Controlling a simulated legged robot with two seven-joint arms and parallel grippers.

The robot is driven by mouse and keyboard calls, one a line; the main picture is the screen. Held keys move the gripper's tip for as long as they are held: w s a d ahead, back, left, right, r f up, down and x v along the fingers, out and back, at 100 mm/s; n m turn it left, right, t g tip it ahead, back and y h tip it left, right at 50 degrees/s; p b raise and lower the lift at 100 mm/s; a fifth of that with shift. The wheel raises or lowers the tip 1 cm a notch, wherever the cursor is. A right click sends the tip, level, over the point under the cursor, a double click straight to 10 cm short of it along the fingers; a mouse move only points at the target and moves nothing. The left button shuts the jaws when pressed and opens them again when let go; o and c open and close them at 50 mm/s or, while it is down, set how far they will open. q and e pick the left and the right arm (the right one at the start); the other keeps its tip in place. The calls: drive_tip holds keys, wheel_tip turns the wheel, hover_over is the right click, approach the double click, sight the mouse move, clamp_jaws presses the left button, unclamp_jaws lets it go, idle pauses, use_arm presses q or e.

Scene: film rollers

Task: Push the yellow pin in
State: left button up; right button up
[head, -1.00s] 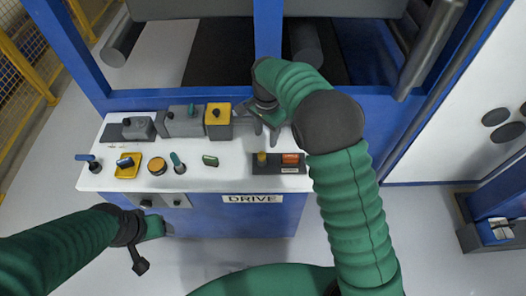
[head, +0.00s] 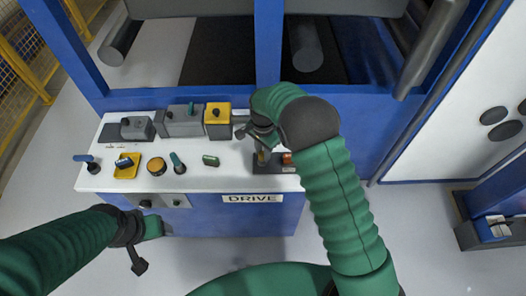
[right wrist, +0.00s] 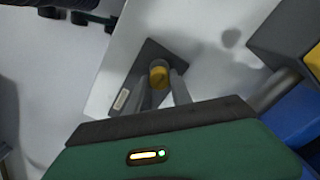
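The yellow pin (head: 261,158) stands on a dark plate (head: 270,169) at the right end of the white console. Its round yellow top (right wrist: 159,74) shows in the right wrist view. My right gripper (head: 259,147) is directly over the pin, pointing down. In the right wrist view its two fingers (right wrist: 161,86) are apart, one on each side of the pin; I cannot tell whether they touch it. My left gripper (head: 138,262) hangs low in front of the console, away from the pin; its fingers are too small to read.
An orange-red part (head: 287,158) sits on the same plate, partly hidden by my right arm. A yellow box (head: 218,118) stands behind and left. A blue frame (head: 268,60) rises behind.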

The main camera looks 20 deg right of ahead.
drive_tip(key=shift+a, duration=0.3)
clamp_jaws()
drive_tip(key=shift+s, duration=0.1)
drive_tip(key=shift+d, duration=0.1)
idle(0.5)
